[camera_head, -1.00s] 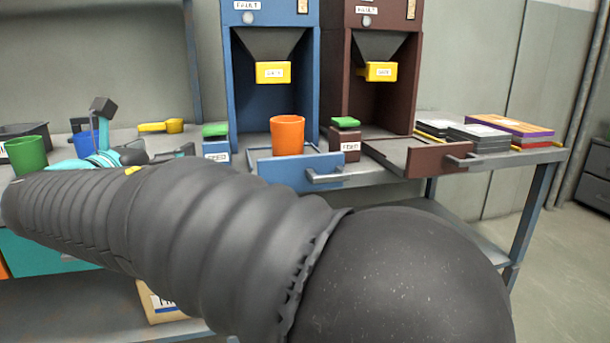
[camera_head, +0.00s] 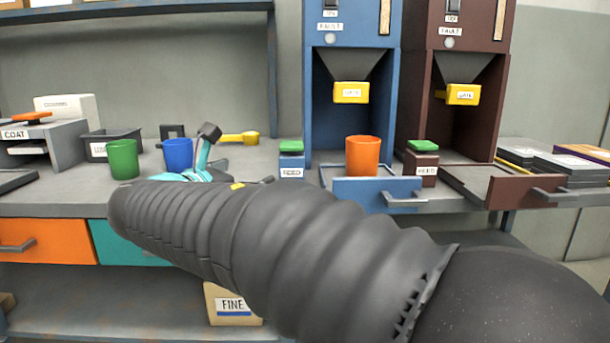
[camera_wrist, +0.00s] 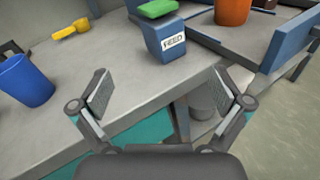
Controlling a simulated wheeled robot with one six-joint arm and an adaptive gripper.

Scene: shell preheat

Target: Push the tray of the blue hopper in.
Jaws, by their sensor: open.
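The blue hopper (camera_head: 352,75) stands on the bench in the head view. Its tray (camera_head: 377,193) is pulled out at the front, with a blue front panel and a grey handle (camera_head: 405,201). An orange cup (camera_head: 363,155) stands upright on the tray; its lower part also shows in the wrist view (camera_wrist: 232,10). My gripper (camera_wrist: 162,92) is open and empty in the wrist view, over the bench's front edge, left of the tray and apart from it.
A blue FEED box with a green top (camera_wrist: 165,40) stands left of the tray. A brown hopper (camera_head: 460,90) with its tray out (camera_head: 520,188) stands to the right. Blue (camera_head: 178,153) and green cups (camera_head: 124,159) and a yellow scoop (camera_head: 241,138) are at left.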

